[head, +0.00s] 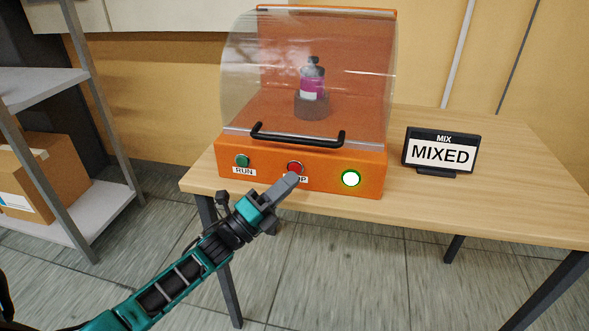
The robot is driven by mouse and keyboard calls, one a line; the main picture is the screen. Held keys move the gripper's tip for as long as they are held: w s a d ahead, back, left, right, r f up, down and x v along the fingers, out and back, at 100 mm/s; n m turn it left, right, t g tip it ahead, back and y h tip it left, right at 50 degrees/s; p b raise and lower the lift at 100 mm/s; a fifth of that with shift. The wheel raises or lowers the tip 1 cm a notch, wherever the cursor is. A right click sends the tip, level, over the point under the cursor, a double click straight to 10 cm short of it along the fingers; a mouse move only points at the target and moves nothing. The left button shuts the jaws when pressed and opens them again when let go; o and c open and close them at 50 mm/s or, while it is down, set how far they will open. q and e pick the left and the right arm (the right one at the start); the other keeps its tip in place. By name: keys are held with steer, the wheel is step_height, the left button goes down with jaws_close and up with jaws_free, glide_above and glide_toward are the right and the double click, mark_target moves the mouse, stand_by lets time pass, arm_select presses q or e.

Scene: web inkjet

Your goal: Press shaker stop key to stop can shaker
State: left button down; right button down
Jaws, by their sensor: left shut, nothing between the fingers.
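The orange can shaker (320,183) stands on a wooden table under a clear curved cover, which is down. My right gripper is out of view.
A black sign reading MIX and MIXED (440,151) stands on the table (500,190) to the right of the shaker. A black handle bar (298,138) juts out above the keys. A grey shelf (70,80) with a cardboard box (45,170) stands at the left.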

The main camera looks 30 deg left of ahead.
arm_select(q)
steer(key=shift+w, duration=0.1)
stand_by(0.3)
steer(key=shift+w+a, duration=0.1)
steer(key=shift+w, duration=0.25)
steer(key=shift+w+a+b, duration=0.1)
steer(key=shift+w+b, duration=0.25)
steer(key=shift+b, duration=0.15)
stand_by(0.3)
steer(key=shift+w+a+r, duration=0.15)
steer(key=shift+a+r, duration=0.1)
stand_by(0.7)
steer(key=shift+d, duration=0.1)
steer(key=shift+s+d+f, duration=0.1)
steer(key=shift+s, duration=0.25)
steer(key=shift+s+d+f, duration=0.1)
steer(key=shift+s, duration=0.1)
